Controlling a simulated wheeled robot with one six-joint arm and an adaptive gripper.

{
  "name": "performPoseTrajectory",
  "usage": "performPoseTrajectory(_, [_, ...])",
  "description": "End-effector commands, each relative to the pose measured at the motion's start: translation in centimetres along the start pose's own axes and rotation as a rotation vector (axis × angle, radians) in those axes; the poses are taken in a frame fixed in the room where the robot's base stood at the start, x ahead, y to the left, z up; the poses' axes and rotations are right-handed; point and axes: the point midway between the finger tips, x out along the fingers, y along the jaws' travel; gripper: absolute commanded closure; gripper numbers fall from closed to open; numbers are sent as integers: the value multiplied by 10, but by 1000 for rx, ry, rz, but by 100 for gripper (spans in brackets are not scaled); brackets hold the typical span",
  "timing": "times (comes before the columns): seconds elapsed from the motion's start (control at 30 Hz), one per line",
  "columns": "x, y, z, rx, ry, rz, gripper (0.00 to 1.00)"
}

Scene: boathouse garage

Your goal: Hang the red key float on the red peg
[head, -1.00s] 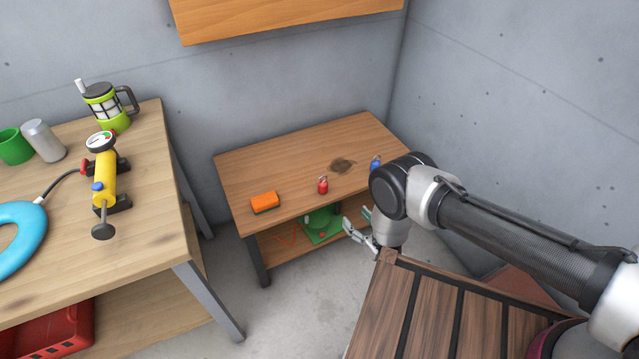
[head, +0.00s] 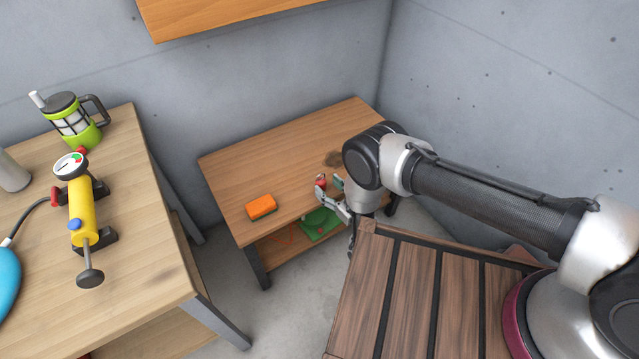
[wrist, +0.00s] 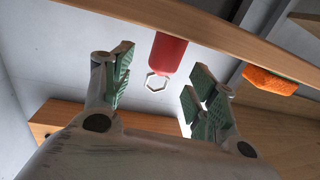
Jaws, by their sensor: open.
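The red key float (head: 320,181) stands on the low wooden table near its front edge. In the wrist view, which looks upside down, it is a red cylinder (wrist: 170,52) with a pale metal ring (wrist: 157,82) at its end. My gripper (head: 335,195) is open and empty at the table's front edge, just beside the float in the head view. In the wrist view my gripper's fingers (wrist: 160,87) are spread, with the ring showing in the gap between them; neither finger visibly touches it. I cannot make out the red peg in either view.
An orange sponge (head: 261,207) lies left of the float on the low table (head: 270,165). A green object (head: 318,223) sits on its lower shelf. A workbench (head: 145,250) with a yellow pump (head: 82,210) and a green mug (head: 75,123) stands at left. My arm covers the table's right end.

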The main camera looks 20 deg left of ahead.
Motion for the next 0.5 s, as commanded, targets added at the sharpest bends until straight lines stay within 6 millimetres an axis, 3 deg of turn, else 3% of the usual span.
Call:
performPoseTrajectory(0.23, [37,-3,4,0,2,0,42])
performPoseTrajectory(0.5, [41,-3,4,0,0,0,42])
